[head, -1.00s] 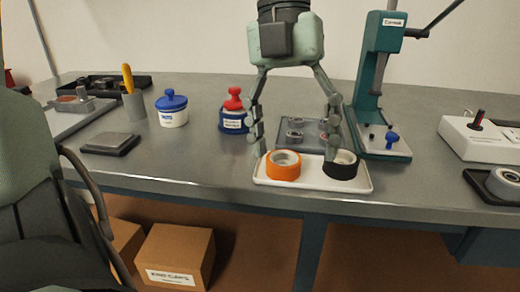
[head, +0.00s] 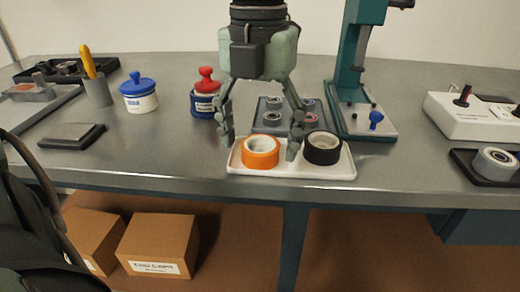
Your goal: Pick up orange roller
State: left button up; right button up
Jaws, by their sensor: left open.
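The orange roller (head: 260,160) is a short ring with a white core. It stands on end in the left part of a white tray (head: 345,172) near the front edge of the bench. My left gripper (head: 260,146) reaches down from above and is open. Its fingers are on either side of the orange roller, the left one at the tray's left edge and the right one between the orange roller and a black roller (head: 323,157). I cannot tell whether either finger touches the orange roller. My right gripper is out of view.
A grey plate with small rings (head: 270,123) lies behind the tray. A teal press (head: 352,50) stands behind right. A red-lidded pot (head: 204,102) and a blue-lidded pot (head: 140,104) stand left. A dark tray with a grey roller (head: 495,163) lies far right. Boxes (head: 158,235) sit below.

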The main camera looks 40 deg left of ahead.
pick_arm(q)
jog(key=c, duration=1.3)
jog(key=shift+o, duration=0.2)
jog(key=shift+r, duration=0.1)
